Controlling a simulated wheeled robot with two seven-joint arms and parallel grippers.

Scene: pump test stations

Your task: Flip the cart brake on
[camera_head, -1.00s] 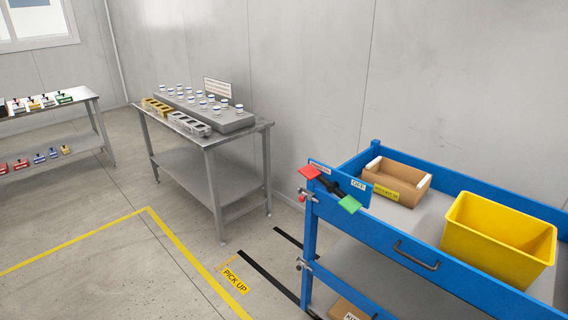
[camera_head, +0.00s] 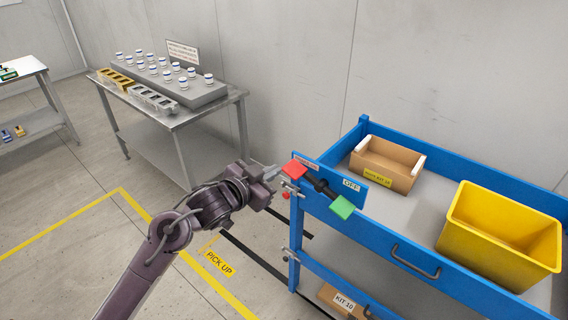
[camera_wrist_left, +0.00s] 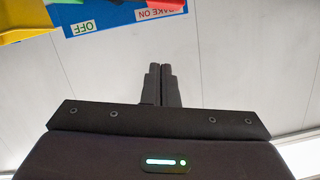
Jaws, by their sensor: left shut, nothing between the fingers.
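The blue cart (camera_head: 360,230) stands at the right. On its near left corner is the brake, a dark rocker lever (camera_head: 319,186) with a red pad (camera_head: 294,169) at its left end and a green pad (camera_head: 342,207) at its right end. The red end sits higher than the green end. My right gripper is not in view.
A yellow bin (camera_head: 480,255) and a cardboard box (camera_head: 388,165) stand on the cart's top. A cart handle (camera_head: 415,262) sticks out in front. A metal table (camera_head: 190,115) with a rack of vials stands behind my left arm. Yellow floor lines mark a PICK UP area.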

